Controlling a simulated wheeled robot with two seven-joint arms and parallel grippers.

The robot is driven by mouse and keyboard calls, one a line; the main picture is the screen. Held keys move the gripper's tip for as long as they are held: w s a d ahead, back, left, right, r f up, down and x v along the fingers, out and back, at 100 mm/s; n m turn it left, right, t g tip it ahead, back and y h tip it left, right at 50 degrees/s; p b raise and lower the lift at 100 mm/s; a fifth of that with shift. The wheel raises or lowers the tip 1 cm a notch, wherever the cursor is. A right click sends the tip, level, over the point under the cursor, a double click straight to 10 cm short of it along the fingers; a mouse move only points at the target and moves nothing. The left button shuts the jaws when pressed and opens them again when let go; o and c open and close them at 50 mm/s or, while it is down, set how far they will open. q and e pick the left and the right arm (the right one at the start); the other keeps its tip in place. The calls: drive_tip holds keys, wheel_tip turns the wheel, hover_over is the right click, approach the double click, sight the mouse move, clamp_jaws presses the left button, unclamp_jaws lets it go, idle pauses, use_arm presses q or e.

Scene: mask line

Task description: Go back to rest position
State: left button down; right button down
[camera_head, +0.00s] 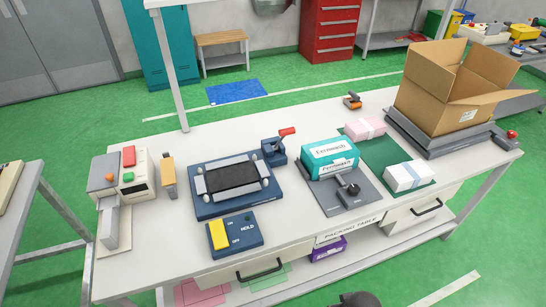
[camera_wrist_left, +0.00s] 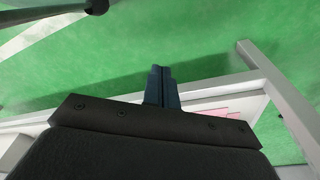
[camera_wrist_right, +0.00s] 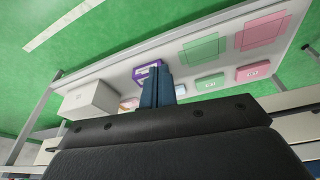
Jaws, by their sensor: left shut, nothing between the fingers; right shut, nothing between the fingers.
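My left gripper (camera_wrist_left: 162,86) shows in the left wrist view with its blue fingers together and nothing between them. It hangs over the green floor beside the table's frame. My right gripper (camera_wrist_right: 157,86) shows in the right wrist view, also shut and empty. Behind its fingers, in the picture, is the table's lower shelf (camera_wrist_right: 120,73). Neither gripper shows clearly in the head view. The packing table (camera_head: 150,250) stands in front of me, with nothing of mine seen on its top.
On the table are a blue fixture with a dark pad (camera_head: 232,178), a HOLD switch box (camera_head: 236,236), a teal-and-white carton (camera_head: 330,158), white packs (camera_head: 408,175), an open cardboard box (camera_head: 440,90) and a small machine (camera_head: 125,175). A purple box (camera_head: 327,249) lies on the lower shelf.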

drive_tip(key=s+f, duration=0.2)
drive_tip(key=f, duration=1)
drive_tip(key=s+f+g, duration=0.1)
drive_tip(key=s+f, duration=0.2)
drive_tip(key=f, duration=1)
drive_tip(key=s+a+f, duration=0.1)
drive_tip(key=s+f, duration=0.2)
drive_tip(key=f, duration=0.9)
drive_tip(key=shift+s+f, duration=0.2)
